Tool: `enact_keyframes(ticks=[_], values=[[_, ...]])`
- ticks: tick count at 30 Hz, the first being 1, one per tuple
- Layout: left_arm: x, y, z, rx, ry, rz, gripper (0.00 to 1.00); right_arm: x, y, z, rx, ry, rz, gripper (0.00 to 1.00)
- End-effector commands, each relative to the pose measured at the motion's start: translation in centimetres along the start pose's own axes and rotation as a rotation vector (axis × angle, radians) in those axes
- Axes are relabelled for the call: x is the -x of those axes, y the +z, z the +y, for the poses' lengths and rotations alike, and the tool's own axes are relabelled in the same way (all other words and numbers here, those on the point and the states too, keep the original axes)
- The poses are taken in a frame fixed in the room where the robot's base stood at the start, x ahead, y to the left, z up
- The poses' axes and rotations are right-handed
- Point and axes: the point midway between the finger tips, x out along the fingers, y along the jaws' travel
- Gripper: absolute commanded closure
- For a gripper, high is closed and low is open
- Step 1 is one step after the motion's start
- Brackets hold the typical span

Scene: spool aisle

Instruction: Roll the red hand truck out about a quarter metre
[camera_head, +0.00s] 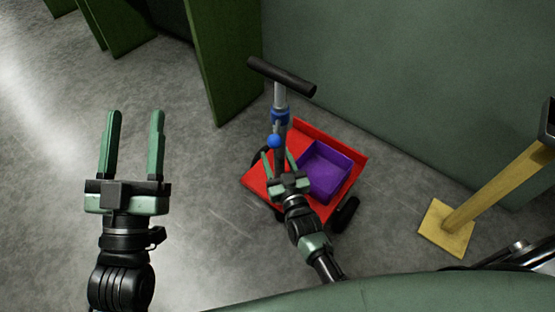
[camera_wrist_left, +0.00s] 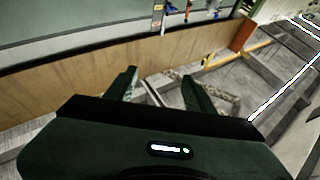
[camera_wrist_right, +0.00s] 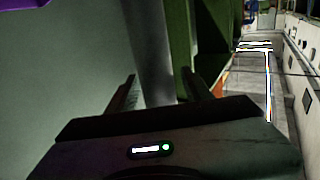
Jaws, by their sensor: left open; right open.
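The red hand truck (camera_head: 257,183) stands on the floor in the middle of the head view. Its grey upright post carries a blue collar, a blue knob (camera_head: 274,140) and a black crossbar handle (camera_head: 282,76). A purple bin (camera_head: 325,171) sits on its red bed. My right gripper (camera_head: 278,156) is open, with its fingers on either side of the post, below the knob. In the right wrist view the grey post (camera_wrist_right: 155,75) shows between the fingers; contact cannot be told. My left gripper (camera_head: 135,113) is open and empty, well left of the truck.
A green wall (camera_head: 380,70) runs close behind the truck, and a dark green panel (camera_head: 225,60) stands behind its left side. A yellow post on a yellow base (camera_head: 447,228) stands to the right. Grey floor (camera_head: 205,190) is clear left of the truck.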

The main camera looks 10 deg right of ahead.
Motion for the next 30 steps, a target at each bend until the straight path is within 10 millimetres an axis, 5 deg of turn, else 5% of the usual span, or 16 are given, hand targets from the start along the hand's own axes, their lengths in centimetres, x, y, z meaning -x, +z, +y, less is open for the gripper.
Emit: enact_keyframes(ticks=[18, 30], values=[[2.9, 8.8, -1.3, -0.014, -0.028, -0.506, 0.46, 7.2, 0.0, 0.0, 0.001, 0.000, -0.002, 0.50], [3.5, 9.6, -1.4, -0.015, -0.031, -0.551, 0.46, 7.8, 0.1, 0.0, 0.000, -0.001, -0.001, 0.50]])
